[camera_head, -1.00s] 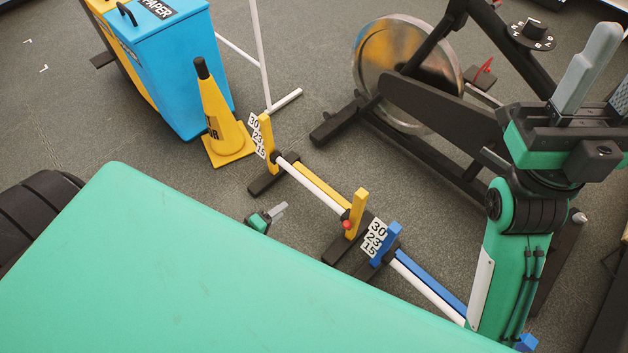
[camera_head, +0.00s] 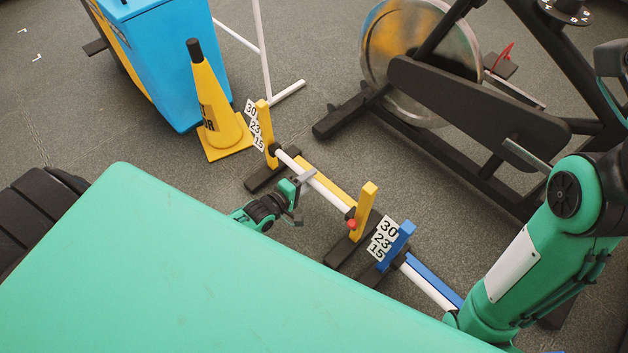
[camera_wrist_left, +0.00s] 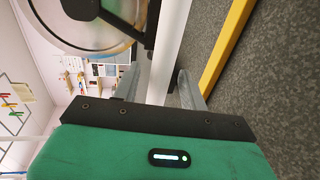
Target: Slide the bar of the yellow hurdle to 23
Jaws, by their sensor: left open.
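The yellow hurdle (camera_head: 363,207) stands on the floor beyond the green surface, with two yellow uprights on black feet. Its white bar (camera_head: 330,194) sits low, near the 15 on the number card (camera_head: 255,127) at the left upright. A red knob (camera_head: 351,224) shows at the right upright. My left gripper (camera_head: 301,197) is open at the bar, left of its middle. In the left wrist view the white bar (camera_wrist_left: 169,50) runs between the two grey fingers (camera_wrist_left: 158,88); contact cannot be told. My right gripper is out of view; only its arm shows.
A blue hurdle (camera_head: 400,240) with its own card stands close at the right. A yellow cone (camera_head: 217,110) and blue bin (camera_head: 165,60) stand at the left. An exercise bike (camera_head: 450,110) is behind. The green surface (camera_head: 180,270) fills the foreground.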

